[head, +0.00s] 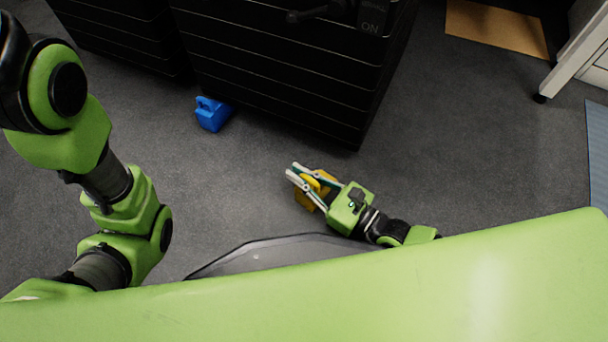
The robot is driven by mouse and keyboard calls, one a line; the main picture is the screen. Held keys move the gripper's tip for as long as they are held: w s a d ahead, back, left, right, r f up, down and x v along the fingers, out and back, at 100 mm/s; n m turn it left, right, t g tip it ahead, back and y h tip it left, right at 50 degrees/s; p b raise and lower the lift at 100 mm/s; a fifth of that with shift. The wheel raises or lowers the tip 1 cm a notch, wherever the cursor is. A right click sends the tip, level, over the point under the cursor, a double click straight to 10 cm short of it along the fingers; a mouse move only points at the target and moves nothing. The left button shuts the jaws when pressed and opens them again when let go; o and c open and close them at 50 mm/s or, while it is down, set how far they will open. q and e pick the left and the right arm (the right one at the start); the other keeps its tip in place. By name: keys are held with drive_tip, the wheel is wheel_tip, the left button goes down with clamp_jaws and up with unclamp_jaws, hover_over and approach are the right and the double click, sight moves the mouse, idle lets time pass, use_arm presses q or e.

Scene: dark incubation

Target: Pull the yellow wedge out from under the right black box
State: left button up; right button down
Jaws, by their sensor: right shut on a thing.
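The yellow wedge (301,201) is in the head view on the grey floor side, in front of the right black box (285,75) and apart from it. My right gripper (301,177) is shut on the yellow wedge, and its fingers cover part of it. I cannot tell whether the wedge touches the floor.
A blue wedge (212,113) sits at the right black box's front left. Another black box (118,30) stands at the top left. A brown mat (497,29) and a white-legged desk (572,60) are at the upper right. The carpet between is clear.

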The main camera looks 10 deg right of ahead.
drive_tip(key=shift+s+a+f, duration=0.1)
drive_tip(key=shift+s+a, duration=0.05)
drive_tip(key=shift+s, duration=0.05)
drive_tip(key=c, duration=2.1)
unclamp_jaws()
drive_tip(key=v, duration=1.2)
